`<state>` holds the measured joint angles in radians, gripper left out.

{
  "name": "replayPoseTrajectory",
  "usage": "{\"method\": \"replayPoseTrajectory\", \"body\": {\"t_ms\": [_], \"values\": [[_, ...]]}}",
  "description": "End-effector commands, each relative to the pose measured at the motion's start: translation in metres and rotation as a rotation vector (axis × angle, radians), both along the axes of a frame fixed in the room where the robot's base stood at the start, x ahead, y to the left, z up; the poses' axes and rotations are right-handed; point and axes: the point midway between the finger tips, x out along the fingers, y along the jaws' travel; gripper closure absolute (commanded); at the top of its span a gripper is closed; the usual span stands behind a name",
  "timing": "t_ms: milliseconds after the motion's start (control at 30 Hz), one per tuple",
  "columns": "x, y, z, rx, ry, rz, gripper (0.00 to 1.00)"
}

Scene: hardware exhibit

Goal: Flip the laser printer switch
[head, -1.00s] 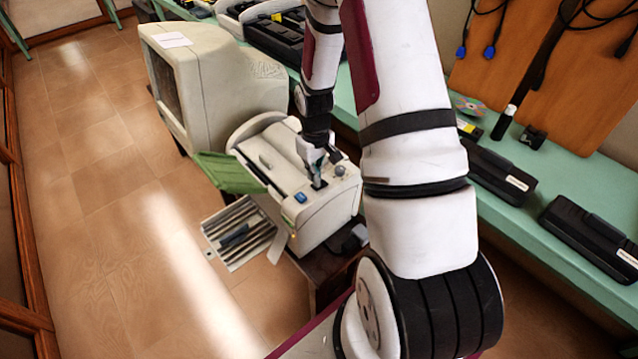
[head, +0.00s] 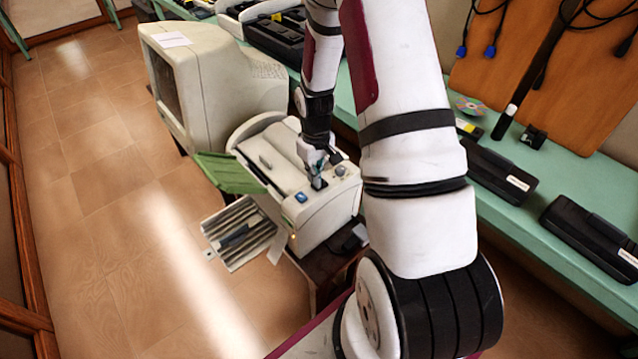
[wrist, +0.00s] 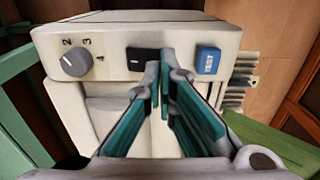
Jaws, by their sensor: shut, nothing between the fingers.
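The laser printer (head: 325,216) is a beige box on a dark stand, with a green flap open on its left side. In the wrist view its panel (wrist: 112,62) carries a black rocker switch (wrist: 138,60) between a grey numbered dial (wrist: 76,62) and a blue TEST button (wrist: 208,60). My gripper (wrist: 160,62) is shut and empty, its fingertips at the right part of the switch and hiding some of it. I cannot tell whether they touch it. In the head view my gripper (head: 317,183) points down at the top of the printer.
A beige monitor (head: 215,75) stands behind the printer. A green bench (head: 560,165) with black cartridges (head: 497,172) runs along the right. A slatted tray (head: 240,232) juts out at the printer's lower left. The tiled floor at the left is clear.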

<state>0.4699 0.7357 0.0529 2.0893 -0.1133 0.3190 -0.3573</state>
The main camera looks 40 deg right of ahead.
Motion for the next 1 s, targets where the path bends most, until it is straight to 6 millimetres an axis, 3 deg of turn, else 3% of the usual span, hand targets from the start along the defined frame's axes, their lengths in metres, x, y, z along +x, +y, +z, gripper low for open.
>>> {"method": "replayPoseTrajectory", "body": {"t_ms": [1000], "values": [[0.000, 0.000, -0.014, 0.000, 0.001, 0.000, 1.00]]}}
